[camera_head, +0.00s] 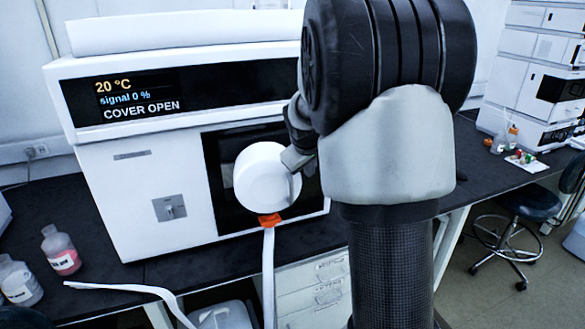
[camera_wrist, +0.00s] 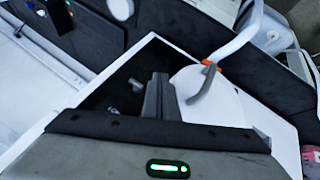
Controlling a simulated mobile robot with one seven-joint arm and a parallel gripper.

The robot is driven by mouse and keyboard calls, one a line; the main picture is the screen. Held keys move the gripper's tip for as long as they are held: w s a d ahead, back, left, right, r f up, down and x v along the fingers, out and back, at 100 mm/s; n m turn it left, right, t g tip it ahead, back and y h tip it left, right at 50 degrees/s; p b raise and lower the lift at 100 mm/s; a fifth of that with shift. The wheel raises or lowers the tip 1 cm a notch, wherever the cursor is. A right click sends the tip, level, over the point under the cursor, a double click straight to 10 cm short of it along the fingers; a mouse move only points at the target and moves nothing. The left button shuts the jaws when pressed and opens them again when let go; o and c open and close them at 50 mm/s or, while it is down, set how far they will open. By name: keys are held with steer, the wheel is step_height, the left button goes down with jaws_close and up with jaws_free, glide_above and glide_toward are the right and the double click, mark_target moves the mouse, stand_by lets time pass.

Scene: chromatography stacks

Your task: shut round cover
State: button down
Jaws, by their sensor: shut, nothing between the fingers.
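The round cover (camera_head: 265,178) is a white disc standing out in front of the dark recess in the white instrument (camera_head: 150,185). The instrument's display (camera_head: 140,95) reads "COVER OPEN", 20 °C and signal 0 %. My gripper (camera_head: 293,158) is at the cover's right edge in the head view, partly hidden by my arm. In the wrist view my shut fingers (camera_wrist: 160,78) are beside the white cover (camera_wrist: 222,100), with nothing between them. A grey curved piece (camera_wrist: 204,84) lies across the cover's face. Whether my fingers touch the cover I cannot tell.
An orange piece (camera_head: 269,220) sits just below the cover, with a white curved tube (camera_head: 268,270) hanging from it. Bottles (camera_head: 60,250) stand on the dark bench at the left. A stool (camera_head: 515,225) and other instruments are at the right.

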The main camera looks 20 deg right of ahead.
steer(key=shift+w+d+p, duration=0.3)
steer(key=shift+w+d, duration=0.2)
steer(key=shift+w, duration=0.3)
steer(key=shift+w+d+p, duration=0.3)
steer(key=shift+w+d, duration=0.15)
steer(key=shift+w, duration=0.35)
